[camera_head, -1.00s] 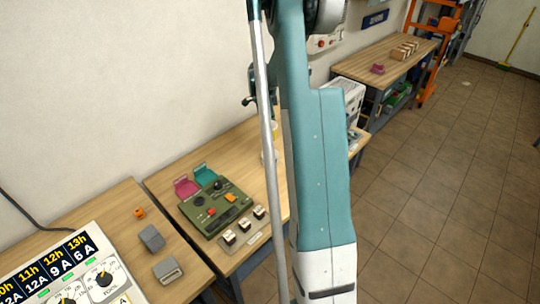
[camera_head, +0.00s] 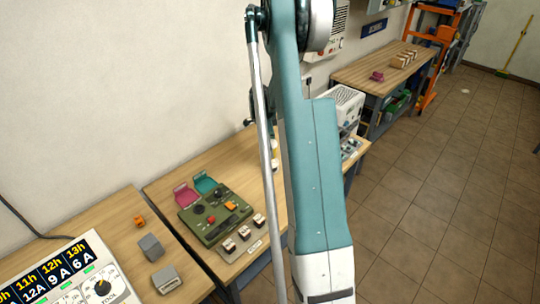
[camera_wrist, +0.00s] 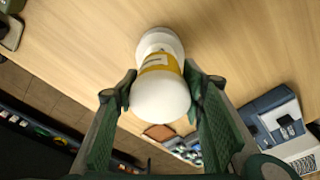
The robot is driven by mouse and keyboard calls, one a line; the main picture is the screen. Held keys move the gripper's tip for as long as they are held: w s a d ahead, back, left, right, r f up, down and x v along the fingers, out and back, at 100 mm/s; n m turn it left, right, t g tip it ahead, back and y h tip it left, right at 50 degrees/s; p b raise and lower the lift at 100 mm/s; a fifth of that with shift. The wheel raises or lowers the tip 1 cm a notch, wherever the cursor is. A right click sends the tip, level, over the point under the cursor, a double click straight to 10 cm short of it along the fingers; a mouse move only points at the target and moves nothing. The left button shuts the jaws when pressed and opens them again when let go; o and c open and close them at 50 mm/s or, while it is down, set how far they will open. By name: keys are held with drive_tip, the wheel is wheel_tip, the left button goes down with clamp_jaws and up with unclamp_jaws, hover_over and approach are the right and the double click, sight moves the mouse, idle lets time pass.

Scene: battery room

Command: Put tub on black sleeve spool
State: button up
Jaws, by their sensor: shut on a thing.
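The tub (camera_wrist: 163,95) is white with a yellow label band and sits between the fingers of my gripper (camera_wrist: 160,80) in the wrist view. My gripper is shut on it, one finger on each side. Its rounded white end faces the camera, and bare wood shows around it. In the head view my arm covers most of this spot; only a small white and yellow sliver (camera_head: 274,158) shows beside it. I cannot make out the black sleeve spool in either view.
A green control box (camera_head: 217,212) with pink and teal trays stands on the near bench. A white machine (camera_head: 343,107) stands beyond my arm. A blue-grey device (camera_wrist: 275,118) lies right of my gripper in the wrist view. Wood around the tub is largely clear.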

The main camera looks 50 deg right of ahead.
drive_tip(key=shift+f, duration=1.9)
drive_tip(key=shift+f, duration=0.15)
drive_tip(key=o, duration=1)
drive_tip(key=shift+r, duration=0.2)
drive_tip(key=r, duration=0.4)
drive_tip(key=a+r, duration=0.1)
drive_tip(key=r, duration=0.3)
drive_tip(key=w+r, duration=0.1)
drive_tip(key=r, duration=0.2)
drive_tip(key=shift+w+a+r, duration=0.1)
drive_tip(key=shift+a+r, duration=0.05)
drive_tip(key=shift+r, duration=0.25)
